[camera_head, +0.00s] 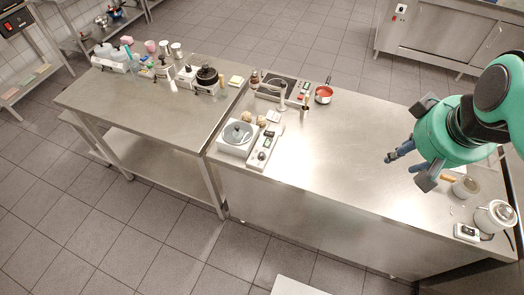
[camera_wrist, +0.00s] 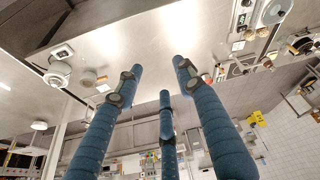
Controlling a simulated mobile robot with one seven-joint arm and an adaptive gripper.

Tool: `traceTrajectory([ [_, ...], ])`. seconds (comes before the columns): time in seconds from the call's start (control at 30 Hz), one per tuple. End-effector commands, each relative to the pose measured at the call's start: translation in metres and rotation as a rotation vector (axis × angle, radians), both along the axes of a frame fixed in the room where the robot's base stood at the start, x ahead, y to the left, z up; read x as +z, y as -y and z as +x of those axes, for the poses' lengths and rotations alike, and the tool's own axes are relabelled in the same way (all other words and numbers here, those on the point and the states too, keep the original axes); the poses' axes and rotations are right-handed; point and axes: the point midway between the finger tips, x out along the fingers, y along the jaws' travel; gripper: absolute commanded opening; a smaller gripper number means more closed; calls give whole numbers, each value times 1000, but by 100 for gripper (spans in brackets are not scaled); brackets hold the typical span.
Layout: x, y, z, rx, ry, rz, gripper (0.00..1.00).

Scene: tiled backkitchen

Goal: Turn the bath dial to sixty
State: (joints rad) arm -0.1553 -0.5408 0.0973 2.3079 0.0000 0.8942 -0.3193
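A white bath-like unit (camera_head: 232,149) with a round grey lid stands on the steel counter. At its right is a pale control panel (camera_head: 257,163) with a small dark dial (camera_head: 261,156) near its front end; its setting is too small to read. What looks like the same unit shows at the upper right of the wrist view (camera_wrist: 272,12). My gripper (camera_head: 408,168) is above the right part of the counter, far to the right of the dial. In the wrist view its three blue fingers (camera_wrist: 160,72) are spread apart with nothing between them.
A red pan (camera_head: 323,94) and another appliance (camera_head: 284,88) stand behind the bath. A kettle-like pot (camera_head: 495,216), a small controller (camera_head: 466,232) and a tin (camera_head: 466,187) are at the counter's right end. The middle counter (camera_head: 345,155) is clear.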

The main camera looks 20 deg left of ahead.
Motion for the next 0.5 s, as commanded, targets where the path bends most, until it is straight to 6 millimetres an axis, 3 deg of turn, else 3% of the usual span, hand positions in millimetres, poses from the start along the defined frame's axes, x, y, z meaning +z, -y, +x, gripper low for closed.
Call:
traceTrajectory([
  [0.27,-14,-63,57,335,-65,-93,38],
  [0.5,-40,-126,97,626,-111,-167,38],
])
